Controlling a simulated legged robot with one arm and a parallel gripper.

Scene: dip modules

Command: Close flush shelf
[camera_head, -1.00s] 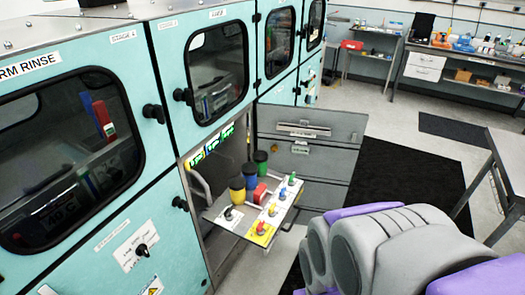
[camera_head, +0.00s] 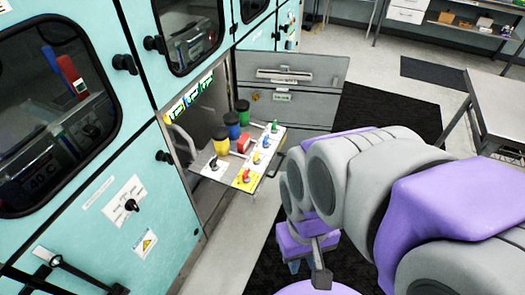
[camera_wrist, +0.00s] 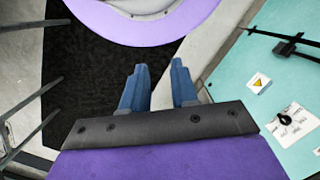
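The flush shelf (camera_head: 213,170) is pulled out of an open bay in the teal cabinet, in the middle of the head view. It carries yellow, blue and green black-topped containers, a red block and a row of small coloured valves. The open grey door (camera_head: 300,102) stands to its right. My gripper (camera_wrist: 160,88) shows in the wrist view with its two blue fingers apart and nothing between them. In the head view my arm is on the right, its end low in front of the shelf and apart from it.
The teal cabinet wall (camera_head: 100,205) with knobs and handles runs along the left. A dark mat (camera_head: 385,112) lies on the floor behind my arm. A metal table (camera_head: 500,100) stands at the right. Pale floor is clear below the shelf.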

